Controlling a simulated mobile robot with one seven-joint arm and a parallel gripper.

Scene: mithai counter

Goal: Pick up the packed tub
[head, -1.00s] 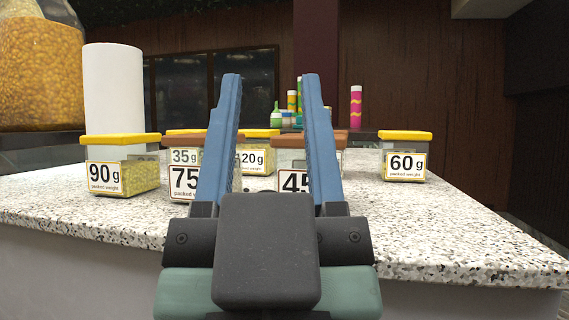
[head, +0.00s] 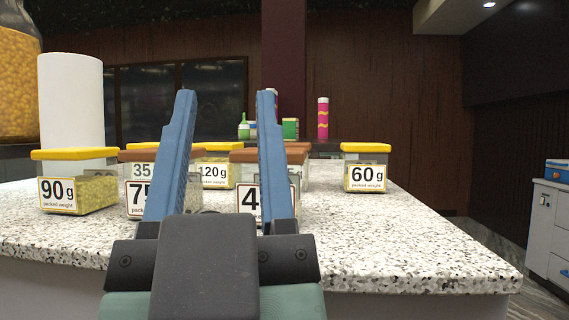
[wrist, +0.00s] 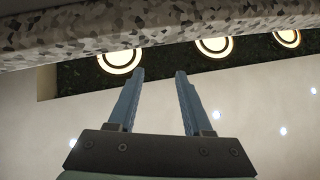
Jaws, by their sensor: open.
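Several clear tubs with packed-weight labels stand on the speckled counter (head: 400,245) in the head view. The 90 g tub (head: 92,199) at left, 120 g tub (head: 215,176) further back and 60 g tub (head: 366,178) at right have yellow lids. Two brown-lidded tubs, one labelled 7-something (head: 137,200) and one labelled 4-something (head: 248,202), are partly hidden by my fingers. A 35 label (head: 142,171) shows above the 7-something label. My gripper (head: 226,93) is open and empty, its fingers in front of the tubs. It also shows open in the wrist view (wrist: 160,73), with no tub there.
A white cylinder (head: 72,100) and a large jar of yellow pieces (head: 18,85) stand at back left. A pink bottle (head: 323,118) stands behind the tubs. The counter is bare at front right. A pale cabinet (head: 545,225) stands far right.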

